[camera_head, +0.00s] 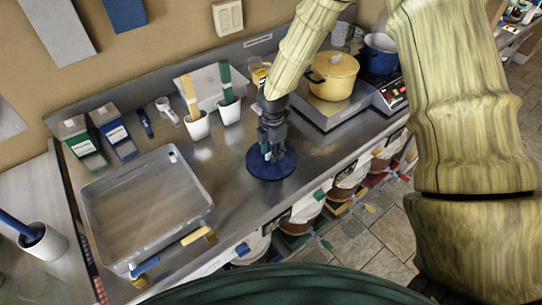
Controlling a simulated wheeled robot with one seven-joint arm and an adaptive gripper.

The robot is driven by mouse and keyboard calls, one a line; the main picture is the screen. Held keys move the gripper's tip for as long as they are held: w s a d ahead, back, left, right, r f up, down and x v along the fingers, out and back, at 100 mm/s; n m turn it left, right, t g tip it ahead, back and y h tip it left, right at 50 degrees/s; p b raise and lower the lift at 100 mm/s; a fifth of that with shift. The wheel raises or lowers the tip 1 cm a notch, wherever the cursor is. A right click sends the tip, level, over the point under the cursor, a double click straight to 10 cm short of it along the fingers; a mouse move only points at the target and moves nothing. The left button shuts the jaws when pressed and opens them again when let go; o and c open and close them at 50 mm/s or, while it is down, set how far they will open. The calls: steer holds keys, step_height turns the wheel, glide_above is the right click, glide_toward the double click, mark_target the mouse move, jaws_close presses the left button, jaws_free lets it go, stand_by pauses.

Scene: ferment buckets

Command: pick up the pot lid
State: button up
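A round dark blue lid (283,168) lies flat on the steel counter near the middle of the view. My gripper (269,151) points down over the lid, with its fingers at the lid's centre. The fingers cover the centre, so any knob there is hidden, and I cannot tell whether they are closed on it. A blue pot (381,55) stands at the back right.
Green and blue cartons (113,135) and two white cups (197,127) with upright tools stand at the back. A scale-like panel (393,95) is at right. Bare counter surrounds the lid; its front edge is close.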

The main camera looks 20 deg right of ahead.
steer(key=shift+f, duration=0.2)
steer(key=shift+c, duration=0.2)
jaws_close()
steer(key=shift+r, duration=0.15)
